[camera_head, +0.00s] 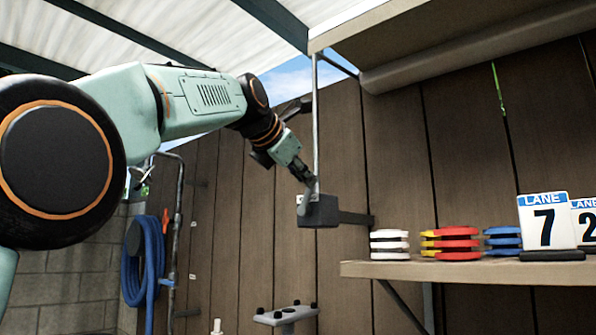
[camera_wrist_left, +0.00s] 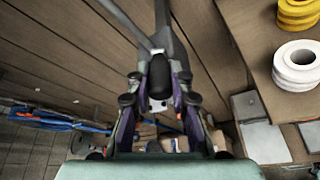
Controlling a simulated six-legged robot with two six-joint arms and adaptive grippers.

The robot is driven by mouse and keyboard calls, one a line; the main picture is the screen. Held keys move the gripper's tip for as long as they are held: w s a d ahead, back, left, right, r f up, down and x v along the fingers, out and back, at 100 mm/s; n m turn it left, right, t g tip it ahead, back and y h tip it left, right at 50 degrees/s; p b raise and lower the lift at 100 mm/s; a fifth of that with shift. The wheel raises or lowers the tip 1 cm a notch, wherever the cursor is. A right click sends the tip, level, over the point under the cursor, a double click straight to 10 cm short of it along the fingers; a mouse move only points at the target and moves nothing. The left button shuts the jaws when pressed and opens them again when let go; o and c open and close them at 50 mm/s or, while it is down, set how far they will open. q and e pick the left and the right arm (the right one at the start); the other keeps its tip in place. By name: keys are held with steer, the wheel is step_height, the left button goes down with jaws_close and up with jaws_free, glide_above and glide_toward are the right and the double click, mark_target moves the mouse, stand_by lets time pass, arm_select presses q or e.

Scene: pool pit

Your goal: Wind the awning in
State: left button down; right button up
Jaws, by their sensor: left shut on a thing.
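The awning housing (camera_head: 450,55), a beige beam with a roll beneath it, juts from the wooden wall at the upper right. A thin grey rod (camera_head: 316,120) runs down from it to a dark grey box (camera_head: 319,210) on a wall bracket. My left gripper (camera_head: 307,180) is at the upper left side of this box, by the foot of the rod. In the left wrist view my left gripper (camera_wrist_left: 158,108) is shut on a dark rounded crank handle (camera_wrist_left: 158,72) between its fingers. The exact contact is partly hidden. My right gripper is out of view.
A shelf (camera_head: 460,270) to the right holds white, red and blue discs (camera_head: 455,240) and lane number signs (camera_head: 545,222). A blue hose (camera_head: 142,265) hangs at the left. A small grey platform (camera_head: 287,316) stands below the box.

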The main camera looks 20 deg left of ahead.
arm_select(q)
steer(key=shift+a+r+n+p, duration=0.2)
steer(key=shift+a+n+p, duration=0.05)
steer(key=shift+n+p, duration=0.1)
steer(key=shift+w+a+n+h, duration=0.2)
steer(key=shift+a+n+h, duration=0.05)
steer(key=shift+h, duration=0.05)
steer(key=shift+a+r+g+h, duration=0.1)
steer(key=shift+g+h, duration=0.2)
